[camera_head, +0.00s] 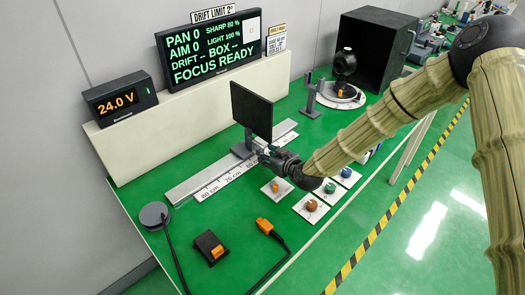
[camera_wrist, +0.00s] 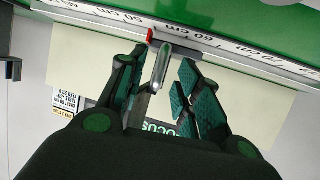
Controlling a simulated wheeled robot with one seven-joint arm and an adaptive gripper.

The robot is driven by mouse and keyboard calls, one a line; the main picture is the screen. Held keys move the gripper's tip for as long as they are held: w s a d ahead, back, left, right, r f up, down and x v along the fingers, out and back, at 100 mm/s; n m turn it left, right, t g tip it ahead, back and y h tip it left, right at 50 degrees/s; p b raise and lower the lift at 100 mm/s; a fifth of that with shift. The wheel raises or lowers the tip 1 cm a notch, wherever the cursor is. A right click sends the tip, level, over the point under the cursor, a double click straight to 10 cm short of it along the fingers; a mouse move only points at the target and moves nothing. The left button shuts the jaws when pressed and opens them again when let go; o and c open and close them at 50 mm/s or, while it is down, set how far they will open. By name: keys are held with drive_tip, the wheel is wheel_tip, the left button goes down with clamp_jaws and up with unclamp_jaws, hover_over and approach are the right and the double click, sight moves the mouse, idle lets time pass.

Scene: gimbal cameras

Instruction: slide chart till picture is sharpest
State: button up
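The chart (camera_head: 251,110) is a dark upright panel seen from its back side, on a carriage (camera_head: 243,149) on the rail (camera_head: 205,183) with a centimetre scale. In the wrist view a small red marker (camera_wrist: 150,36) sits at the rail edge between the 50 cm and 60 cm labels. A metal handle post (camera_wrist: 161,66) stands between the fingers of my gripper (camera_wrist: 163,85). The fingers are apart, with gaps visible on both sides of the post. In the head view my gripper (camera_head: 268,152) is right at the carriage; its fingertips are hard to make out there.
The display (camera_head: 212,47) reads SHARP 80 %, LIGHT 100 %, PAN 0, AIM 0, FOCUS READY. A camera ball (camera_head: 345,62) stands before a black box (camera_head: 376,45). Knobs (camera_head: 311,205) on plates lie below my arm. A 24.0 V meter (camera_head: 120,100) and cabled orange connector (camera_head: 264,226) are left and front.

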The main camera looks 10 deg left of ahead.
drive_tip(key=shift+p+x, duration=0.3)
drive_tip(key=shift+x, duration=1.6)
clamp_jaws()
